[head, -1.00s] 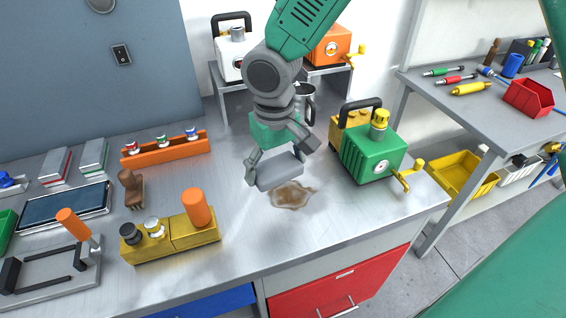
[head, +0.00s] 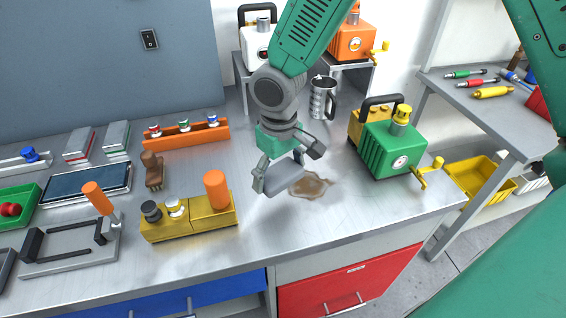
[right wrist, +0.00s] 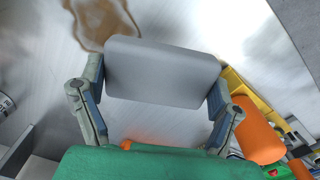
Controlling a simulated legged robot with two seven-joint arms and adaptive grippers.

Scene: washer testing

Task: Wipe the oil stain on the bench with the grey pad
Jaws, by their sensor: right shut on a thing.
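The grey pad (head: 284,181) is held between the two fingers of my right gripper (head: 277,172), which is shut on it. In the right wrist view, the grey pad (right wrist: 163,72) spans the gap between the fingers of my right gripper (right wrist: 155,100). The brown oil stain (head: 312,185) lies on the metal bench (head: 345,225), just right of the pad in the head view. The oil stain (right wrist: 98,20) also shows beyond the pad's upper left edge in the right wrist view, partly covered by it. I cannot tell if the pad touches the bench. My left gripper is out of view.
A green machine (head: 393,150) with a crank stands right of the stain. A yellow block with an orange handle (head: 190,215) sits to the left, near my right gripper. A metal mug (head: 322,98) stands behind. The bench front around the stain is clear.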

